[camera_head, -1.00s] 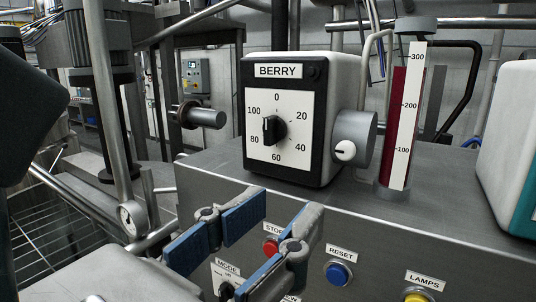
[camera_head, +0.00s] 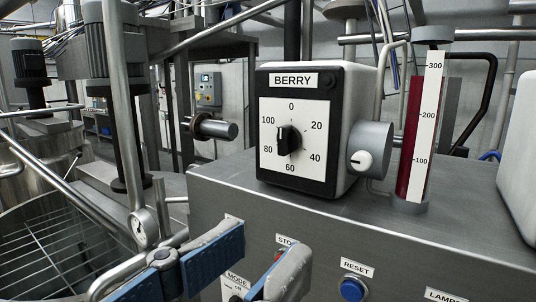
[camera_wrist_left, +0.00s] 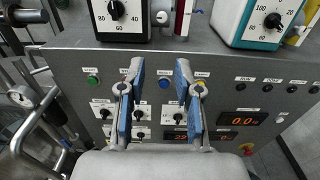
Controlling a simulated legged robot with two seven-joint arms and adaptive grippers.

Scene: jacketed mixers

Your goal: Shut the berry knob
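The BERRY box (camera_head: 343,120) is a white and black housing on the steel cabinet, with a dial face numbered 0 to 100. Its black knob (camera_head: 288,140) sits at the dial's centre; I cannot read its exact setting. The knob also shows at the top of the left wrist view (camera_wrist_left: 117,10), where the label is out of frame. My left gripper (camera_head: 262,256) is open and empty, with blue-padded fingers apart, below and in front of the dial. It also shows in the left wrist view (camera_wrist_left: 160,78), facing the cabinet's front panel. My right gripper is not in view.
A grey cylinder with a white side knob (camera_head: 363,161) and a red-filled gauge tube (camera_head: 416,130) stand right of the dial. The panel has a RESET button (camera_head: 352,288), switches and displays. A teal-edged box (camera_wrist_left: 244,25) stands farther right. A pipe end (camera_head: 217,129) juts out left.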

